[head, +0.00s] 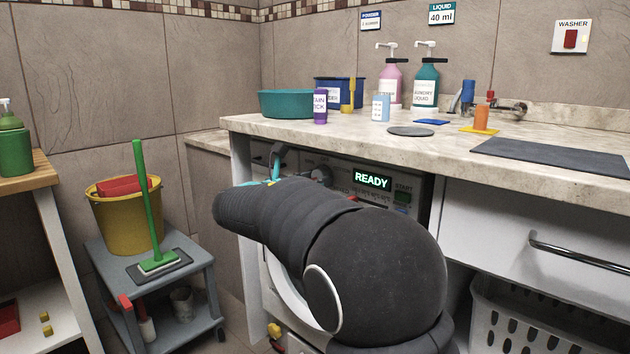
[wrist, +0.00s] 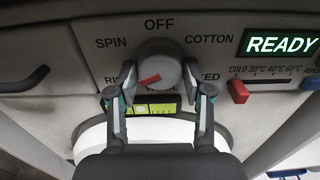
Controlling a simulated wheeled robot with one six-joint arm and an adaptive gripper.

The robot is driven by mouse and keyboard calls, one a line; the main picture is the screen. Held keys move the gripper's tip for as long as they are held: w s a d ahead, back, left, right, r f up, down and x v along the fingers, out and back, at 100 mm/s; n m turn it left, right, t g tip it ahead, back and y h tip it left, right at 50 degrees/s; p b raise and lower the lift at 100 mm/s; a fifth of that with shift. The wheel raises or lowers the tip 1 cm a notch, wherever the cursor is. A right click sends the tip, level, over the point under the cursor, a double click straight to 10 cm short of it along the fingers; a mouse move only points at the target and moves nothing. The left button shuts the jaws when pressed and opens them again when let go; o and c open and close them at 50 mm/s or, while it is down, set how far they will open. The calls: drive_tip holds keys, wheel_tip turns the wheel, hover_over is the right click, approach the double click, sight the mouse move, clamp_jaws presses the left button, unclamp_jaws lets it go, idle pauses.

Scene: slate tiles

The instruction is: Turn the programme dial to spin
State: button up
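The programme dial (wrist: 158,70) is a round grey knob on the washer's front panel, with a red mark slanting toward its lower left. SPIN is printed at its upper left, OFF above, COTTON at its upper right; the lower labels are partly covered. My gripper (wrist: 159,78) is open, with one fingertip at each side of the dial in the wrist view. I cannot tell whether they touch it. In the head view the dial (head: 321,174) shows just above my dark wrist, which hides part of the gripper. The display (head: 372,181) reads READY.
A red slider (wrist: 239,91) sits right of the dial, by the temperature labels. A dark drawer handle (wrist: 24,79) is at the left. The stone worktop (head: 350,135) overhangs the panel. A grey trolley (head: 180,272) with a yellow bucket stands at the left.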

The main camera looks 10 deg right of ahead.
drive_tip(key=shift+m+b, duration=0.3)
drive_tip(key=shift+m, duration=0.1)
drive_tip(key=m+b, duration=0.1)
drive_tip(key=m, duration=0.8)
drive_tip(key=shift+w+r+m+b, duration=0.1)
drive_tip(key=shift+r+m+b, duration=0.05)
drive_tip(key=shift+m+b, duration=0.25)
idle(0.5)
drive_tip(key=o, duration=1.2)
drive_tip(key=shift+a, duration=0.15)
drive_tip(key=v, duration=1.2)
